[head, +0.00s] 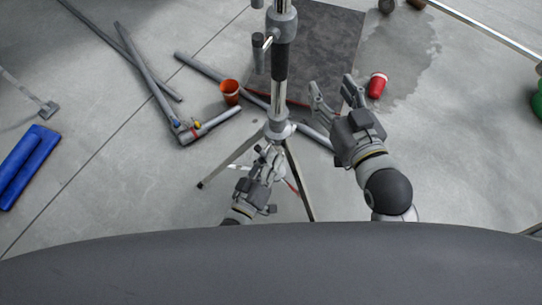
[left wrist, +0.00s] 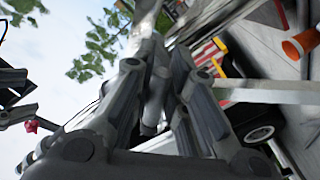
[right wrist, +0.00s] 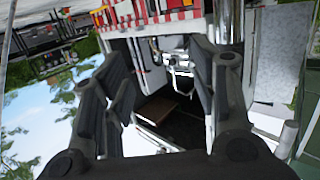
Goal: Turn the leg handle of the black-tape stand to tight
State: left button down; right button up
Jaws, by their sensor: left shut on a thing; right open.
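The black-tape stand (head: 281,65) stands upright in the middle of the head view, with black tape around its silver pole and splayed legs below. My left gripper (head: 266,158) is low beside the stand, at the hub where the legs meet. It is shut on a small grey part, which I take to be the leg handle (left wrist: 152,112), seen between the fingers in the left wrist view. The fingers hide most of the handle, so its turn angle cannot be read. My right gripper (head: 334,96) is open and empty, to the right of the pole.
An orange cup (head: 230,91) and grey pipes (head: 150,85) lie left of the stand. A red cup (head: 377,85) lies beyond my right gripper. A dark mat (head: 328,45) is behind the stand. Blue rolls (head: 25,165) lie far left. The floor at right is mostly clear.

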pick_arm(q)
jog(key=m, duration=0.2)
jog(key=m+p, duration=0.1)
jog(key=m, duration=0.1)
jog(key=shift+w+a+f, duration=0.15)
jog(key=shift+a+f, duration=0.1)
jog(key=shift+a, duration=0.1)
jog(key=shift+w+a+m, duration=0.1)
jog(key=shift+a+m, duration=0.1)
jog(key=shift+m, duration=0.8)
pick_arm(e)
jog(key=s+d+f+g+h, duration=0.1)
jog(key=s+d+f+g, duration=0.1)
jog(key=f, duration=0.4)
jog(key=shift+s+f+g, duration=0.4)
jog(key=shift+s+g, duration=0.35)
jog(key=shift+g, duration=0.45)
jog(key=shift+f, duration=0.1)
pick_arm(q)
jog(key=c, duration=1.4)
grip_release()
jog(key=v, duration=1.2)
jog(key=shift+a+f, duration=0.1)
jog(key=shift+w, duration=0.1)
